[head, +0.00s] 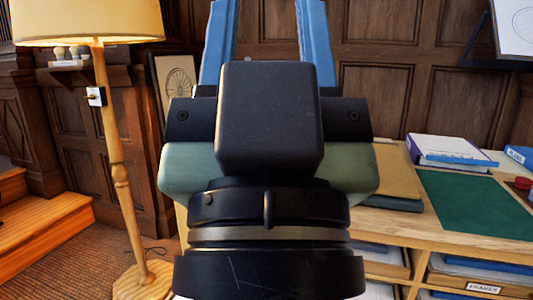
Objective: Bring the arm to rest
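My gripper (264,22) fills the middle of the head view. Its black body and wrist stand upright in front of the camera, with two blue fingers pointing up to the top edge. The fingers are wide apart, and only the wood-panelled wall shows between them, so it is open with nothing seen in it. The very tips are at or past the top edge. My arm below the wrist is mostly out of view, and the gripper hides part of the bench behind it.
A wooden bench (408,220) at the right bears a green mat (480,203), folders (447,149) and a red round item (524,184). Shelves are below it. A floor lamp (120,180) stands at the left, near wooden steps (40,213). Carpet (75,262) lies between them.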

